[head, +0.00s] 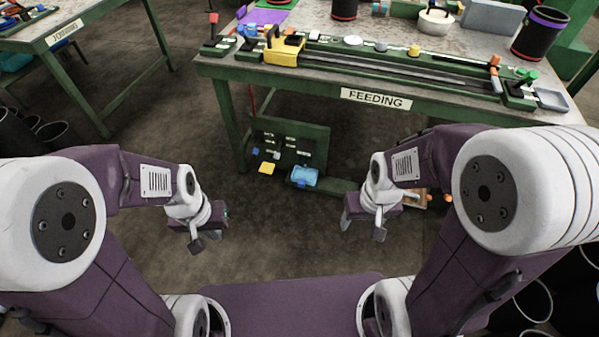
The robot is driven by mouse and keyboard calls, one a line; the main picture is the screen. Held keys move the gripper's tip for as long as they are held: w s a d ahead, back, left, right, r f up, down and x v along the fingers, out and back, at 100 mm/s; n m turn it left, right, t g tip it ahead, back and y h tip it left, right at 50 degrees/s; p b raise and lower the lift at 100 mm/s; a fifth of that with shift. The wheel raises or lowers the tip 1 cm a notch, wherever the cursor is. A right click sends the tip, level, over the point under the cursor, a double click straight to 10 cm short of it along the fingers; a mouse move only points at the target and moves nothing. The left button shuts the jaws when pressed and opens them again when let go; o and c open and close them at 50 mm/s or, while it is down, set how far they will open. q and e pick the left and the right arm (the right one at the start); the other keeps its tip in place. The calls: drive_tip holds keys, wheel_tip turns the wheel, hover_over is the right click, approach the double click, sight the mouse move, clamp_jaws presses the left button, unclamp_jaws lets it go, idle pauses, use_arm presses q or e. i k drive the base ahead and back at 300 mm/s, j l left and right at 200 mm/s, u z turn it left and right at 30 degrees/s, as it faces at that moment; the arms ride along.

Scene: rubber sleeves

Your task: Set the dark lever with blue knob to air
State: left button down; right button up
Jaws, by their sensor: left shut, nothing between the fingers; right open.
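A small blue piece (256,151) shows at the left of a low green panel (318,131) under the bench. Other small blue parts (250,31) sit at the bench's left end, near an upright dark lever with a red knob (213,18). I cannot tell which blue part is the knob of the dark lever, nor read any "air" mark. My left gripper (206,241) is shut and empty over the floor, in front of the panel and apart from it. My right gripper (362,229) is open and empty, also over the floor, to the panel's right.
The FEEDING bench (440,113) crosses the back, with a long green fixture, a yellow block (284,50), a pot (436,22) and dark cups on it. A light blue box (304,177) is at the panel's foot. Another bench (60,42) stands far left. Open floor lies between my arms.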

sight(256, 151)
drive_tip(key=i+l, duration=0.1)
drive_tip(key=i, duration=0.55)
drive_tip(key=i+l, duration=0.1)
drive_tip(key=i, duration=0.55)
